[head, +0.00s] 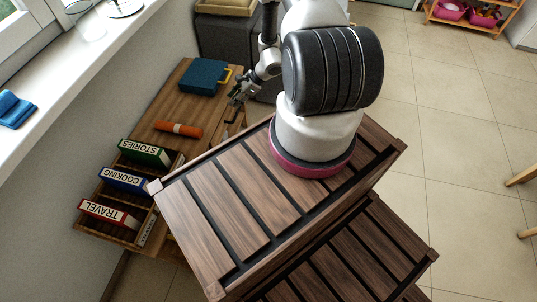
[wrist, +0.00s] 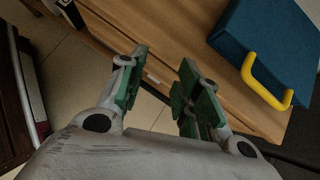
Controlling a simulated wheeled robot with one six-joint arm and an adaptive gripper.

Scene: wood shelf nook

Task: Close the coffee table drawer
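The wooden coffee table (head: 161,104) stands left of my arm in the head view, and its top fills the upper part of the wrist view (wrist: 185,42). My gripper (head: 236,99) is at the table's right edge. In the wrist view my gripper (wrist: 163,84) is open, its two green-padded fingers apart with nothing between them. A small pale handle-like piece (wrist: 152,77) shows on the table's edge, just beyond the fingertips. The drawer is mostly hidden by my gripper and the viewing angle; I cannot tell how far it stands out.
A blue case (head: 204,76) with a yellow handle and an orange roll (head: 179,129) lie on the table. Green (head: 145,152), blue (head: 124,179) and red (head: 109,213) labelled books stand at its near end. A dark grey block (head: 223,44) stands behind. Tiled floor (head: 450,130) is free at right.

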